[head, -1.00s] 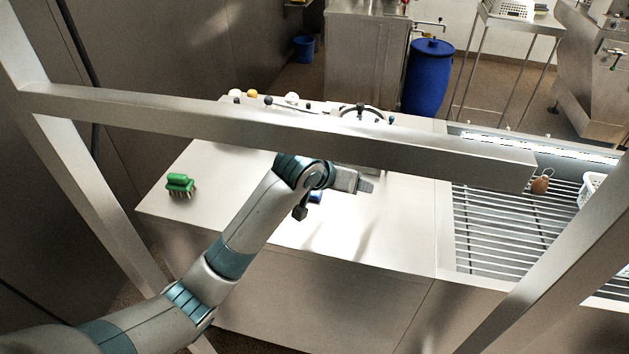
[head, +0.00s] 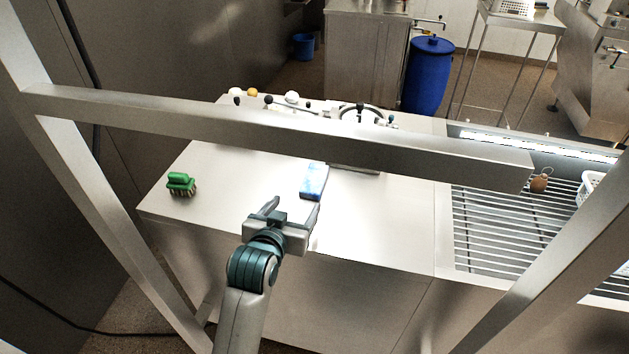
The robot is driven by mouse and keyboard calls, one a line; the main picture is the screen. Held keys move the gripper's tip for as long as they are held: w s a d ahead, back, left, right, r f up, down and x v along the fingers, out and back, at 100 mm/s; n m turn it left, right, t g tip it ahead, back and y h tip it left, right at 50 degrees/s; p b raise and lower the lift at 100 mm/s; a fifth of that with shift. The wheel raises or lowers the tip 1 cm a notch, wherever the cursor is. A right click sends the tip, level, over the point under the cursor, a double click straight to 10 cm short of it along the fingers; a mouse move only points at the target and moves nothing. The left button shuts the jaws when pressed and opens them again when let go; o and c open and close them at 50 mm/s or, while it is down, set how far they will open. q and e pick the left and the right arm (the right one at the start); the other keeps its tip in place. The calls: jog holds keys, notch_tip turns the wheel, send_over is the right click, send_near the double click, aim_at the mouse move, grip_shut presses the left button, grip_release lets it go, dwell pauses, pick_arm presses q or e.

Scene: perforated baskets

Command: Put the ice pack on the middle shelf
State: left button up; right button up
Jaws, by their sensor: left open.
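The ice pack (head: 314,183) is a blue and white slab lying on the steel counter (head: 390,220), just in front of the metal crossbar. My left gripper (head: 293,207) is open and empty near the counter's front edge. Its two fingers point toward the ice pack, which lies a little beyond them, apart from the fingers. My right gripper is not in view. I cannot make out which part of the metal frame is the middle shelf.
A metal crossbar (head: 300,134) and slanted posts stand between me and the counter's back. A green brush (head: 181,184) sits at the counter's left. A slatted grate (head: 500,225) with a hanging brown item (head: 540,183) is at the right.

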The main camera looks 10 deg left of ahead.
pick_arm(q)
jog(key=shift+w+f, duration=0.15)
jog(key=shift+w, duration=0.45)
jog(key=p, duration=0.3)
send_near(313, 182)
jog(key=x, duration=0.3)
jog(key=shift+w+a, duration=0.15)
jog(key=shift+w, duration=0.25)
jog(key=shift+w+f, duration=0.35)
jog(key=shift+w, duration=0.2)
jog(key=shift+w, duration=0.1)
jog(key=shift+w+f+p, duration=0.1)
jog(key=shift+w+p, duration=0.4)
jog(key=shift+w, duration=0.1)
jog(key=shift+p+x, duration=0.55)
jog(key=shift+x, duration=1.35)
jog(key=shift+f, duration=0.15)
jog(key=shift+s, duration=0.1)
